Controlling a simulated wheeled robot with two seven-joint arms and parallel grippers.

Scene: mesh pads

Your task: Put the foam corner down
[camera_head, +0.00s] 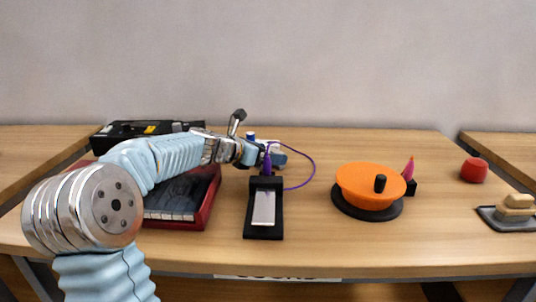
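My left arm reaches in from the left over the table, and its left gripper (250,150) is above the middle back of the table. The hand is small and seen from behind, so I cannot tell whether its fingers are open or shut, or whether they hold anything. I cannot clearly pick out the foam corner; it may be hidden by the hand. My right gripper is not in view.
A black stand (265,232) with a purple cable (312,165) stands below the hand. A red-framed box (212,195) and a black device (128,130) are left. An orange disc (360,188), red object (474,170) and tray (490,214) are right. The front right is clear.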

